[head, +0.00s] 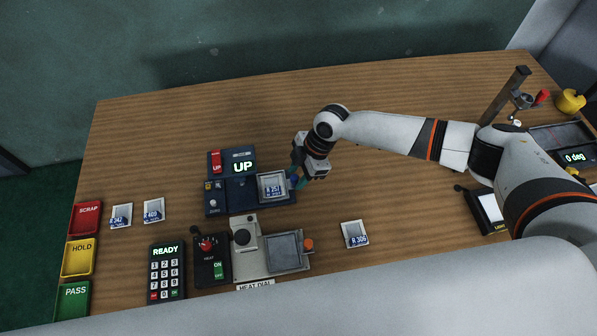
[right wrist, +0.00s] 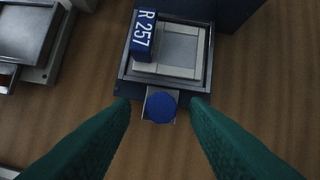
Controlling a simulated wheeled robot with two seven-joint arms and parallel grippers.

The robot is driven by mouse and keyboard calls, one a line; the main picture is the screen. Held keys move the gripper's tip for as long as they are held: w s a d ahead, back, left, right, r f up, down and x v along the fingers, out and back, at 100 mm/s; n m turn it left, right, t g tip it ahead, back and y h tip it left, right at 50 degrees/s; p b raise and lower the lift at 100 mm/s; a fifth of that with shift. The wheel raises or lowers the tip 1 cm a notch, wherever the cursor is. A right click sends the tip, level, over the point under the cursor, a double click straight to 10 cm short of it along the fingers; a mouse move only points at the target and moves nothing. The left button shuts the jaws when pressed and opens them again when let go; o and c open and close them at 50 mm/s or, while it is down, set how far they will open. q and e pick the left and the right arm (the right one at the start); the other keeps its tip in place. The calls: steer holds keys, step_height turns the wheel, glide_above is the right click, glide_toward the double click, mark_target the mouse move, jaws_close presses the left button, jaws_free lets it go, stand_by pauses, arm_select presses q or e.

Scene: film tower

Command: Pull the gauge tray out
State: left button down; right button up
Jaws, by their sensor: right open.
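The gauge tray (head: 273,187) is a grey square tray on the right end of a dark blue gauge unit (head: 229,205). A film piece labelled R 257 lies in it, and it also shows in the right wrist view (right wrist: 180,50). A round blue knob (right wrist: 160,107) sticks out from the tray's front edge. My right gripper (head: 298,180) is at the tray's right end. In the right wrist view its two green fingers (right wrist: 160,118) are open, one on each side of the knob, apart from it. My left gripper is out of view.
A heat unit with a grey plate (head: 285,252) and orange knob stands below the gauge. Loose film piece R 306 (head: 355,234) lies to the right. Two more film pieces, a keypad (head: 167,272) and colored bins (head: 78,258) are at left.

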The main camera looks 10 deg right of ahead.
steer(key=b+v, duration=0.2)
steer(key=v, duration=1)
steer(key=shift+d+f, duration=0.1)
